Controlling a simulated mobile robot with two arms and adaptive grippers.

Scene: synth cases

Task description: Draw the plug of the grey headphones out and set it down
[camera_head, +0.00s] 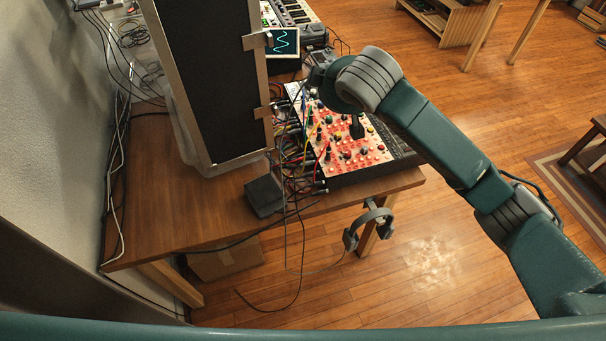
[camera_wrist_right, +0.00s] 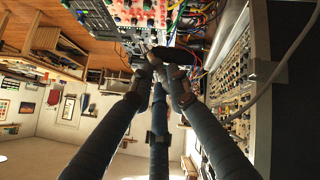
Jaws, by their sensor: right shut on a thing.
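The grey headphones (camera_head: 370,226) hang at the front edge of the wooden table in the head view. A thin dark cable trails below them over the floor. My right gripper (camera_head: 318,74) is at the back of the red-and-white synth panel (camera_head: 345,150), largely hidden by my own wrist. In the right wrist view my right gripper's fingers (camera_wrist_right: 160,62) come together, shut on a small dark thing, seemingly the plug, close to the equipment and its cables. The plug's outline and whether it still sits in a socket cannot be made out. My left gripper is not in view.
A tall black case (camera_head: 210,80) stands on the table (camera_head: 165,190) left of the panel. Many patch cables (camera_head: 297,150) crowd between them. A black box (camera_head: 264,196) lies near the front edge. A small scope screen (camera_head: 285,42) is behind. The table's left part is bare.

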